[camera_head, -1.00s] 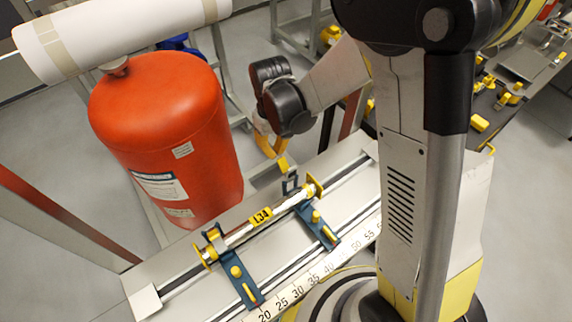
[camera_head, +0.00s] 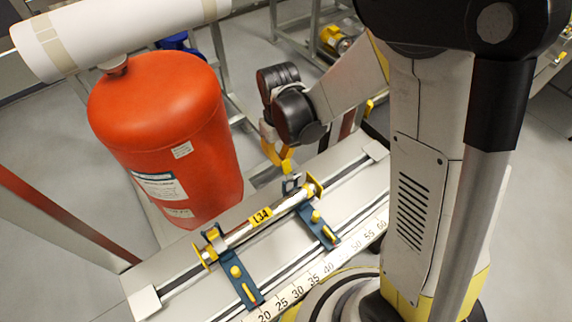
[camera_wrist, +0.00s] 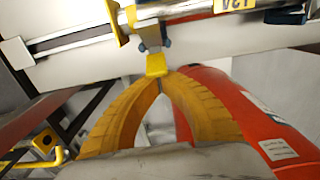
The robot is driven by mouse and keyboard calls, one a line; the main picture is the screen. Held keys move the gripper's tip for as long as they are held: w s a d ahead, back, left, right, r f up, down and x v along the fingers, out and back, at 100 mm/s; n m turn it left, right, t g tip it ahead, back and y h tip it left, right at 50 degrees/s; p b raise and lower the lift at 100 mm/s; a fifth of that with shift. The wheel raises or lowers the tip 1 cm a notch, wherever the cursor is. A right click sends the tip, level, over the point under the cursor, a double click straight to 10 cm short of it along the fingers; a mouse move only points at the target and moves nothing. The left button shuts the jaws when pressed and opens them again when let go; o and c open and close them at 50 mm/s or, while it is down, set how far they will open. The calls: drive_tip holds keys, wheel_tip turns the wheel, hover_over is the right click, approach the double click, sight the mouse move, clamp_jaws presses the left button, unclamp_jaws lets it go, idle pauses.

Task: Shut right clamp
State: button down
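The right clamp (camera_head: 318,222) is a blue bracket with yellow knobs on the bench rail. My gripper (camera_head: 284,165) is just behind this loop, pointing down, with curved yellow fingers converging at the tips. In the wrist view the fingertips (camera_wrist: 160,78) meet, with a bright yellow tab (camera_wrist: 156,65) at them, below the blue clamp part (camera_wrist: 152,38). I cannot tell whether the tips touch the tab. The left clamp (camera_head: 240,272) holds the pipe's other end.
A large red cylinder (camera_head: 165,140) stands behind the bench at left, close to my fingers in the wrist view. A white roll (camera_head: 120,32) lies above it. A ruler strip (camera_head: 320,272) runs along the bench's front. Metal frames stand behind on the grey floor.

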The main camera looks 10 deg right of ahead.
drive_tip(key=shift+s, duration=0.1)
drive_tip(key=shift+s+d, duration=0.3)
drive_tip(key=shift+s, duration=0.25)
drive_tip(key=shift+s+d, duration=0.25)
drive_tip(key=shift+s, duration=0.3)
drive_tip(key=shift+r, duration=0.1)
drive_tip(key=shift+w+a+r+p, duration=0.1)
drive_tip(key=shift+w+r+p, duration=0.05)
drive_tip(key=shift+r+p, duration=0.85)
drive_tip(key=shift+w+a+r+p, duration=0.15)
drive_tip(key=shift+r+p, duration=0.45)
drive_tip(key=shift+r, duration=0.75)
drive_tip(key=shift+w+r+p, duration=0.15)
drive_tip(key=shift+r+p, duration=0.65)
drive_tip(key=shift+r, duration=0.35)
